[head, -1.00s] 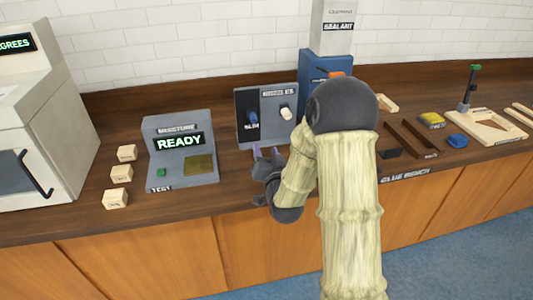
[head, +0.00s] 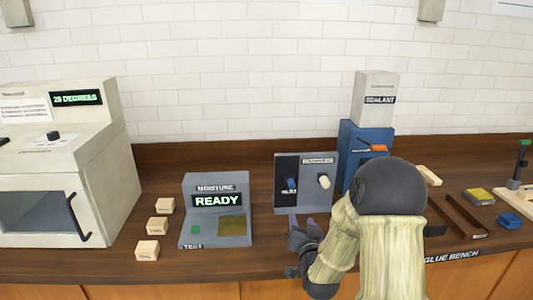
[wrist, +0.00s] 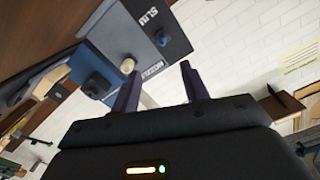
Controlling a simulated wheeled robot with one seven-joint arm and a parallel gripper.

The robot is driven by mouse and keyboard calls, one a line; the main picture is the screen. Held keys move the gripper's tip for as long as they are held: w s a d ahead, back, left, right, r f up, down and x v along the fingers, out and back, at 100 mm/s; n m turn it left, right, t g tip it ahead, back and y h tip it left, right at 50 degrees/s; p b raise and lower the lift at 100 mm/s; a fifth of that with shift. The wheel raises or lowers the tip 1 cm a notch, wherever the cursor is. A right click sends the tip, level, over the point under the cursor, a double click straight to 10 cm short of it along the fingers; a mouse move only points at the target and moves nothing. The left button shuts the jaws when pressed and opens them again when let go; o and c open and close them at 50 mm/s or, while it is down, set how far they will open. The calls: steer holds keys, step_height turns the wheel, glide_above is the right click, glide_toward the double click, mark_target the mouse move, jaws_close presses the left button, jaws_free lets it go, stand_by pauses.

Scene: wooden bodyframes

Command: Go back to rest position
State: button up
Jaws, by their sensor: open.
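My gripper (head: 302,222) is in the head view, low at the front of the bench, just in front of the nozzle stand (head: 317,200). Its two purple fingers stand apart with nothing between them. In the wrist view my gripper (wrist: 160,90) also shows open and empty, with the nozzle stand (wrist: 128,22) tilted beyond it. My bent arm covers part of the bench to the right of the gripper.
The moisture tester (head: 213,222) reads READY. Several wooden blocks (head: 157,227) lie left of it, beside a white oven (head: 95,140) reading 20 degrees. A blue and white sealant dispenser (head: 361,165) stands behind my arm. Dark strips (head: 467,215) lie at right.

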steer(key=s+r+n+g+p, duration=0.1)
steer(key=s+n+g+p, duration=0.3)
steer(key=s+g, duration=1.1)
steer(key=s+p, duration=0.2)
steer(key=s, duration=0.8)
steer(key=shift+s+d+r+n, duration=0.15)
steer(key=shift+d+r+n, duration=0.15)
steer(key=shift+r, duration=0.05)
